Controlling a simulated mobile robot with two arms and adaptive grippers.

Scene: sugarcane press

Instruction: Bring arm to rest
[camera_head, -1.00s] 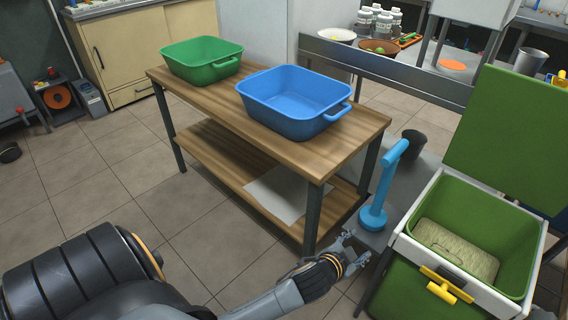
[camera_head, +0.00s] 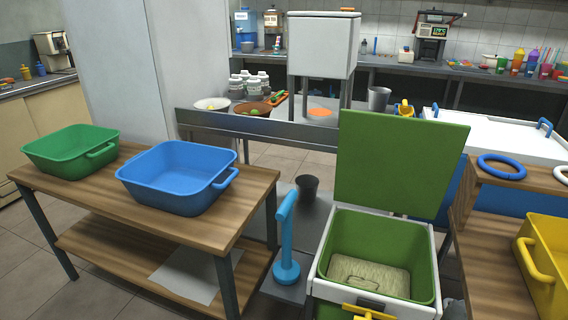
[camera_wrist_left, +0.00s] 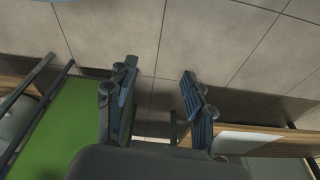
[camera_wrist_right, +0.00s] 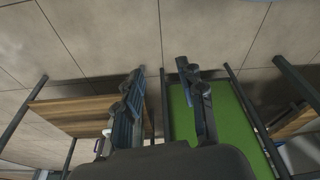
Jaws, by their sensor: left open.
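My left gripper (camera_wrist_left: 158,95) shows in the left wrist view with its two fingers apart and nothing between them. My right gripper (camera_wrist_right: 163,95) shows in the right wrist view, also with its fingers apart and empty. Neither gripper shows in the head view now. Past the left fingers are floor tiles, with a green panel (camera_wrist_left: 58,125) at the left. Past the right fingers are floor tiles, a green panel (camera_wrist_right: 215,125) and a wooden shelf (camera_wrist_right: 80,115).
A wooden table (camera_head: 240,185) at left holds a green tub (camera_head: 70,152) and a blue tub (camera_head: 178,180). A blue-handled tool (camera_head: 287,235) stands beside an open green-lined box (camera_head: 375,235). A yellow tub (camera_head: 545,260) sits on a wooden stand at right.

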